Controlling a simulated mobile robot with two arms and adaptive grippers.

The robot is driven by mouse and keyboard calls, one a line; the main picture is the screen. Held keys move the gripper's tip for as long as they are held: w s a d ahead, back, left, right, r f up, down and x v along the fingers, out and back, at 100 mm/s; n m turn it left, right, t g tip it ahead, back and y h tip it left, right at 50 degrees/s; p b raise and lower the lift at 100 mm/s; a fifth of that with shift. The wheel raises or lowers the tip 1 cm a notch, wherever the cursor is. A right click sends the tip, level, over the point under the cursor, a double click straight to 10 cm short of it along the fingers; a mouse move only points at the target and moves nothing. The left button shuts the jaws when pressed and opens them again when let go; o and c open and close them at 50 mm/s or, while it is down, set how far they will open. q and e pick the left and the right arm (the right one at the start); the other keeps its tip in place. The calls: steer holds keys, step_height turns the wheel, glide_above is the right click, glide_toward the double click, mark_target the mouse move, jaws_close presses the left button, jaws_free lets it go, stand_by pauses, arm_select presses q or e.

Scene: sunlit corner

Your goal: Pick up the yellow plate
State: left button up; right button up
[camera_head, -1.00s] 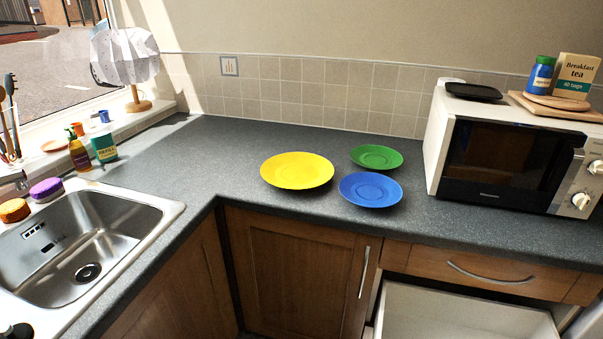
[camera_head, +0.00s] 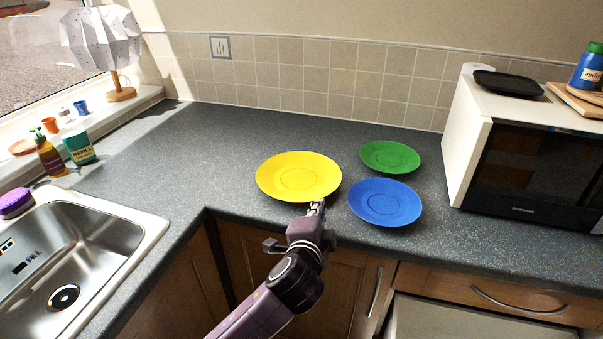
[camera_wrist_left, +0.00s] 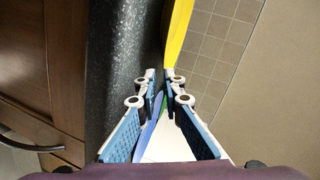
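The yellow plate (camera_head: 285,175) lies on the grey counter near its front edge, left of the other two plates. My left gripper (camera_head: 317,205) is at the plate's near right rim in the head view. In the left wrist view, the fingers (camera_wrist_left: 161,75) are apart with a narrow gap at the tips. The yellow plate (camera_wrist_left: 178,35) shows edge-on just beyond the tips; whether they touch its rim I cannot tell. A blue plate (camera_head: 385,203) and a green plate (camera_head: 390,156) lie to the right. My right gripper is not in view.
A microwave (camera_head: 525,165) stands at the right of the counter (camera_head: 215,140). A steel sink (camera_head: 85,245) is at the left, with bottles near the window sill. The tiled wall (camera_head: 315,75) runs behind. The counter left of the yellow plate is clear.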

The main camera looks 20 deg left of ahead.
mark_target(321, 197)
arm_select(q)
steer(key=shift+w, duration=0.25)
steer(key=shift+w+a, duration=0.15)
steer(key=shift+w, duration=0.5)
steer(key=x, duration=0.3)
steer(key=shift+w+a+f+p, duration=0.15)
steer(key=shift+w+p, duration=0.05)
steer(key=shift+p, duration=0.2)
steer(key=shift+w+f, duration=0.1)
steer(key=shift+w, duration=0.45)
jaws_close()
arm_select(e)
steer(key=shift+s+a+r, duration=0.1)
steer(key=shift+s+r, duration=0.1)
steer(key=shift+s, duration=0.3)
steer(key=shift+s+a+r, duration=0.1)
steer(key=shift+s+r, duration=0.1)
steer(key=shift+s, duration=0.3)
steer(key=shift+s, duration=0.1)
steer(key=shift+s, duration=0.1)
